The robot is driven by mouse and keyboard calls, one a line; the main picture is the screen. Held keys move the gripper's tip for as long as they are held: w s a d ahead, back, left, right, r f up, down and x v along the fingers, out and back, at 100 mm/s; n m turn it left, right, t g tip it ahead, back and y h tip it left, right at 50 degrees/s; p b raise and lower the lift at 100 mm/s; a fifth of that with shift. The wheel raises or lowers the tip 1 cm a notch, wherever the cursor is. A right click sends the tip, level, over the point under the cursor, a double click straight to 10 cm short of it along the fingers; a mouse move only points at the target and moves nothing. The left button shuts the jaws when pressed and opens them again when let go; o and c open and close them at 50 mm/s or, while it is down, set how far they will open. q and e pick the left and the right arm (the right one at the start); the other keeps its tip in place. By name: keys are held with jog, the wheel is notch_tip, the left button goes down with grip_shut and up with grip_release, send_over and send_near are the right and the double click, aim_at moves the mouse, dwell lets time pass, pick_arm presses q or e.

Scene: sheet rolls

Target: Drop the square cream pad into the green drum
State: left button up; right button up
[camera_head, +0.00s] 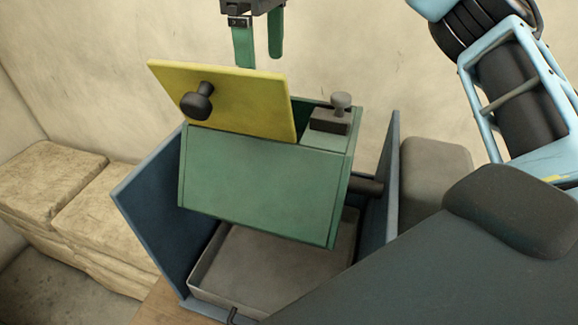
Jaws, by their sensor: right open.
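The green drum (262,185) is a box-shaped body, tilted between blue side walls. Its yellow lid (245,95), with a dark round knob, stands raised at the top, and the drum's inside is hidden behind it. My right gripper (260,62) has green fingers that point down behind the lid's upper edge. The fingers are apart, with nothing seen between them. I cannot make out a separate square cream pad in this view. My left gripper is not in view.
A shallow grey tray (260,262) lies under the drum. Blue walls (155,215) flank it, with a dark shaft (366,185) on the right. A small grey knob (341,102) stands on the drum's top. Cream cushion-like blocks (45,180) are stacked at left by the wall.

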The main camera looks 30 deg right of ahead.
notch_tip(320, 180, up, 8)
dwell(0.7)
jog(key=shift+f, duration=0.15)
dwell(0.5)
